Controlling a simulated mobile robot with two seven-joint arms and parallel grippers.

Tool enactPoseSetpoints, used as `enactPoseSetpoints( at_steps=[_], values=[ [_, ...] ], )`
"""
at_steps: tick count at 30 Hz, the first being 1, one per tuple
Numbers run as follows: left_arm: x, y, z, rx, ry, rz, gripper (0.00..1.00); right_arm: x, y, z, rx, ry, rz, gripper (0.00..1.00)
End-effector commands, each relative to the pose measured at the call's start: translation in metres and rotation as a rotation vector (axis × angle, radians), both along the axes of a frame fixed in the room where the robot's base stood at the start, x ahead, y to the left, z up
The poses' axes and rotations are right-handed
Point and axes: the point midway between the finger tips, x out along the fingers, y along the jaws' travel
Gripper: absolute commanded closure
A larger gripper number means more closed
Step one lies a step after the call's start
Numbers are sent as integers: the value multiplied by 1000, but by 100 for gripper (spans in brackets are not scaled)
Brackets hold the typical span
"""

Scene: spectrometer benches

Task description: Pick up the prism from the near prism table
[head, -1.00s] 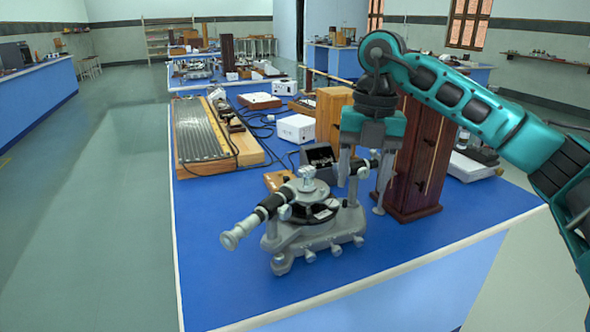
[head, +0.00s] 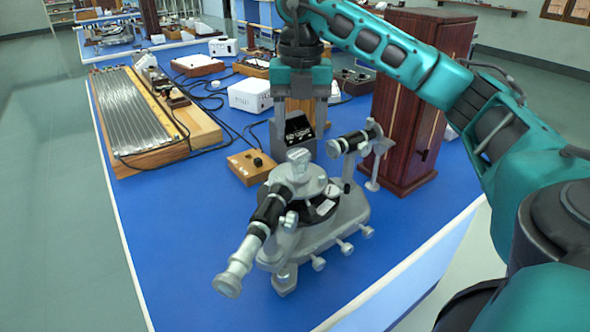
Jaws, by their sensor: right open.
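The near spectrometer (head: 335,225) stands on the blue bench, with a telescope (head: 250,240) pointing to the lower left and a collimator (head: 355,140) at the upper right. Its round grey prism table (head: 312,181) is at the centre. A small pale piece, apparently the prism (head: 298,156), sits on top; its exact shape is too small to tell. My right gripper (head: 300,142) points down with its fingers apart and empty. It appears behind and above the prism table in the head view, apart from the prism. My left gripper is out of view.
A tall dark wooden cabinet (head: 415,110) stands right of the spectrometer. A small wooden box (head: 250,168) and a dark device (head: 298,128) are behind it. A grating-like board (head: 130,112) lies at the left. The bench's front left is clear.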

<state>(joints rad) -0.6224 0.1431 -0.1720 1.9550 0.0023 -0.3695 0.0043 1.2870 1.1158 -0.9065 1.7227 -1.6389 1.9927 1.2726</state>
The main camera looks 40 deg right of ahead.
Motion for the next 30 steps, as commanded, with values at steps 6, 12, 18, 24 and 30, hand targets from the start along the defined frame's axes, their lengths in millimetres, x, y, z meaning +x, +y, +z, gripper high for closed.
enactPoseSetpoints(
  at_steps=[6, 12, 18, 24, 30],
  values=[
    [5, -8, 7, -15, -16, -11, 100, 0, 0, -29, 1, -1, -1, 41],
    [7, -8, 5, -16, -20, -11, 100, 0, 0, -48, -1, 2, 0, 41],
    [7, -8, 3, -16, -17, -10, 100, 1, 0, -76, 1, 1, -1, 41],
    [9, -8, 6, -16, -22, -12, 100, 2, 0, -84, 1, -2, -1, 41],
    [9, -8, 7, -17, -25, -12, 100, 2, 1, -83, 1, -2, 0, 48]
  ],
)
